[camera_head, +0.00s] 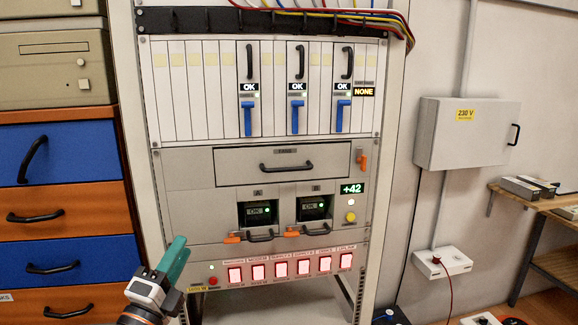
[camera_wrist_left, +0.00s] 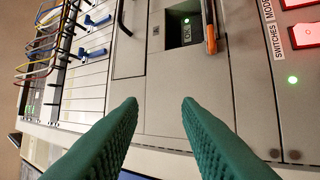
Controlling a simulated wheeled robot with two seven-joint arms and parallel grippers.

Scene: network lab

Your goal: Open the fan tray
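The fan tray (camera_head: 235,168) is a wide grey drawer front with a small label in the middle of the rack. It looks closed, flush with the panel. Its black bar handle (camera_head: 286,167) is at its centre, and an orange latch (camera_head: 362,161) stands upright just right of it. My left gripper (camera_head: 178,258) is low and left of the tray in the head view, clear of it. In the left wrist view, its green fingers (camera_wrist_left: 160,106) are apart with nothing between them. The tray's edge and handle (camera_wrist_left: 124,18) show above them there. My right gripper is in neither view.
Below the tray are two dark bays (camera_head: 258,213) with handles and orange levers (camera_head: 231,239), then a row of red lit switches (camera_head: 270,271). Card modules with blue levers (camera_head: 247,119) are above. Drawers (camera_head: 62,155) stand left; a wall box (camera_head: 465,140) hangs right.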

